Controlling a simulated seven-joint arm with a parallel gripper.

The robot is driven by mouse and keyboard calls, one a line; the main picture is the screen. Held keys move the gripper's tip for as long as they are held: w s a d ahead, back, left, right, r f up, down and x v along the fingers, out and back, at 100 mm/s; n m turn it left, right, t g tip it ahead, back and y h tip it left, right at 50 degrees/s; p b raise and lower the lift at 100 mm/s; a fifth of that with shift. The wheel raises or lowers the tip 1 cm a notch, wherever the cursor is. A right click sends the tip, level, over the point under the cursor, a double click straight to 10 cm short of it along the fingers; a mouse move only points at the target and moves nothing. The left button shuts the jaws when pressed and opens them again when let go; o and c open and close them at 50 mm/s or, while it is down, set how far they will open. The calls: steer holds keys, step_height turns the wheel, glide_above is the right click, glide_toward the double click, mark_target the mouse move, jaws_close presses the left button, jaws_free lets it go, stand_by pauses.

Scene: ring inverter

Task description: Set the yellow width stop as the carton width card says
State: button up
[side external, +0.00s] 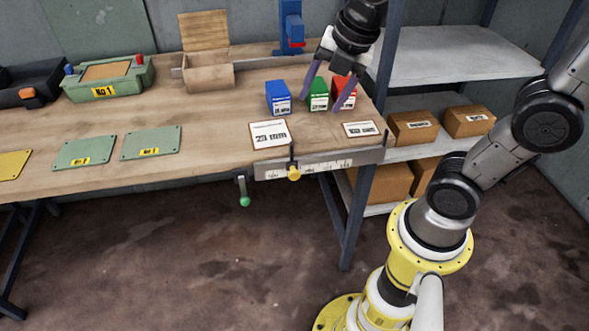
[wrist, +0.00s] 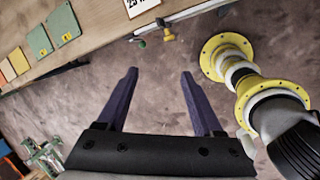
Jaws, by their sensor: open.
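The yellow width stop (side external: 294,173) is a small knob on the ruled scale (side external: 325,167) along the bench's front edge, near the scale's left half. It also shows in the wrist view (wrist: 168,36), beyond my fingertips. A white card (side external: 269,134) with large print lies above the scale, and a smaller card (side external: 361,129) lies to its right; I cannot read either for certain. My gripper (side external: 328,95) is open and empty, above the bench by the green and red cartons. In the wrist view its fingers (wrist: 158,75) stand apart over the floor.
Blue (side external: 278,97), green (side external: 318,95) and red (side external: 345,92) cartons stand behind the cards. A green-tipped lever (side external: 243,191) hangs below the edge, left of the stop. A wooden box (side external: 207,75) and green plates (side external: 151,143) lie left. Shelves (side external: 450,57) stand right.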

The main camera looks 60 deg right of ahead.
steer(key=w+f+n+g, duration=0.2)
steer(key=w+f+n, duration=0.3)
steer(key=w+f, duration=0.1)
steer(key=g, duration=0.2)
glide_toward(294, 171)
step_height(294, 171, down, 10)
steer(key=shift+r, duration=0.2)
jaws_close()
stand_by(1.2)
